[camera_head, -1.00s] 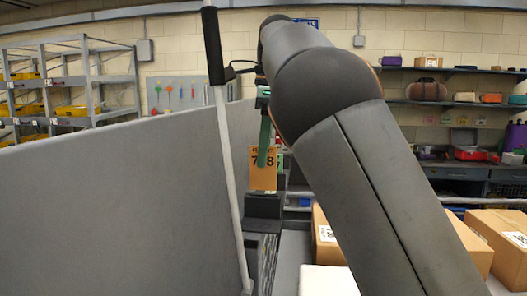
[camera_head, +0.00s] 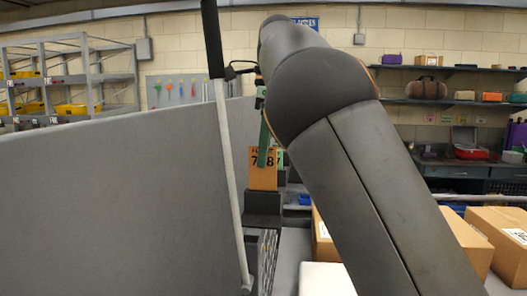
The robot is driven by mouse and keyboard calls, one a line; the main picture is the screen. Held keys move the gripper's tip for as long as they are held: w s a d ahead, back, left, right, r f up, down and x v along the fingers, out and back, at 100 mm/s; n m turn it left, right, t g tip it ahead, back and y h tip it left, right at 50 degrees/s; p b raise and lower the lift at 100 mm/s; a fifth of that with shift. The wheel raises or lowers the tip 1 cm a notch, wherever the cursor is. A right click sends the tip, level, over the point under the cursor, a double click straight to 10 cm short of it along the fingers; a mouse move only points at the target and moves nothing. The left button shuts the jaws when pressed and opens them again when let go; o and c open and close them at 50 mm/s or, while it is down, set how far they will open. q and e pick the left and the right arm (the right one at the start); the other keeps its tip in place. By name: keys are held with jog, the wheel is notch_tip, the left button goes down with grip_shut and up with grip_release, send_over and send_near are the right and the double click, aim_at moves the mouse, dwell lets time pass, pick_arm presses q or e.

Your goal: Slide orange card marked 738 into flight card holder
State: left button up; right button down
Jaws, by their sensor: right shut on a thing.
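The orange card (camera_head: 263,180) hangs upright near the middle of the view. Its digits 7 and 8 show; a green finger covers the middle. My right gripper (camera_head: 263,154), with green fingers, is shut on the card's upper part. My grey right arm hides much of the gripper. A dark stepped block (camera_head: 263,203), which looks like the flight card holder, stands directly below. The card's lower edge appears at its top; I cannot tell whether it is in a slot. My left gripper is not in view.
A large grey panel (camera_head: 110,210) fills the left, with a pale pole (camera_head: 229,170) at its edge. A green-marked card (camera_head: 281,159) shows behind the orange one. Cardboard boxes (camera_head: 497,225) and a white box (camera_head: 327,280) stand at right. Shelves line the back wall.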

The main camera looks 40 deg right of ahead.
aim_at(263, 172)
jog(key=shift+f+b, duration=1.85)
jog(key=shift+f, duration=0.3)
jog(key=c, duration=1)
grip_release()
jog(key=shift+r, duration=0.1)
jog(key=shift+o, duration=0.2)
jog(key=r+p, duration=0.2)
jog(key=r, duration=0.1)
jog(key=r+p, duration=0.2)
jog(key=r, duration=0.2)
jog(key=s+r+p, duration=0.1)
jog(key=r+p, duration=0.2)
jog(key=r, duration=0.1)
jog(key=shift+d, duration=0.4)
jog(key=shift+s+d+r+p, duration=0.1)
jog(key=shift+r+p, duration=0.6)
